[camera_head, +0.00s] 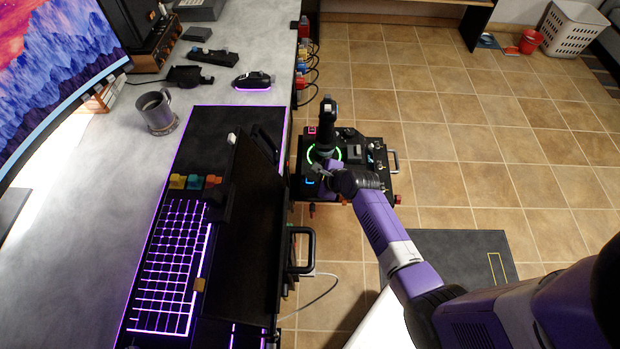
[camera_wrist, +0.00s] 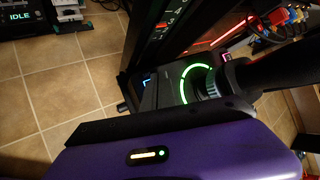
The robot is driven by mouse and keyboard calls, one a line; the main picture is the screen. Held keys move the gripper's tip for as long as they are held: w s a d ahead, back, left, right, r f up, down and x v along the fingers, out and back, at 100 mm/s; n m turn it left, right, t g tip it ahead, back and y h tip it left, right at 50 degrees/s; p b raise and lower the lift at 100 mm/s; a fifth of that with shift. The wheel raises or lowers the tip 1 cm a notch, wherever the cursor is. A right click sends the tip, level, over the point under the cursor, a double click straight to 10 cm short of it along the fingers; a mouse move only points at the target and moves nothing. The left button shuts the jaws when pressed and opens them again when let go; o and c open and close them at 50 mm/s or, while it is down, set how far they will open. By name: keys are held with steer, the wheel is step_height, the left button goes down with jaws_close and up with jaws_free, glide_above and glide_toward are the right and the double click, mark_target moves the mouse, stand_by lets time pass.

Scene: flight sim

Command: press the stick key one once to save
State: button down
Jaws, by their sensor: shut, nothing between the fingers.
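The black flight stick (camera_head: 328,125) stands upright on a black control box (camera_head: 375,160) beside the desk. A green ring glows around the stick's base. A pink-outlined key (camera_head: 311,130) and a blue-outlined key (camera_head: 310,182) lie on the box's left side. I cannot tell which one is key one. My gripper (camera_head: 318,171) is shut and empty, low over the box just in front of the stick, near the green ring and the blue-outlined key. Whether it touches anything is unclear. In the wrist view the stick's base (camera_wrist: 208,84) and green ring show; my fingertips are not clear there.
A dark tray (camera_head: 248,245) with a handle stands left of the box, by the lit keyboard (camera_head: 168,262). A mug (camera_head: 157,112) and mouse (camera_head: 252,81) are on the desk (camera_head: 75,210). A small screen reading IDLE (camera_wrist: 20,22) shows in the wrist view.

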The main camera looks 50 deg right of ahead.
steer(key=shift+f, duration=0.2)
steer(key=shift+r, duration=0.1)
stand_by(0.4)
steer(key=shift+r+p, duration=0.8)
steer(key=shift+p, duration=0.2)
step_height(320, 180, up, 5)
steer(key=p, duration=0.5)
steer(key=shift+r, duration=0.1)
stand_by(0.5)
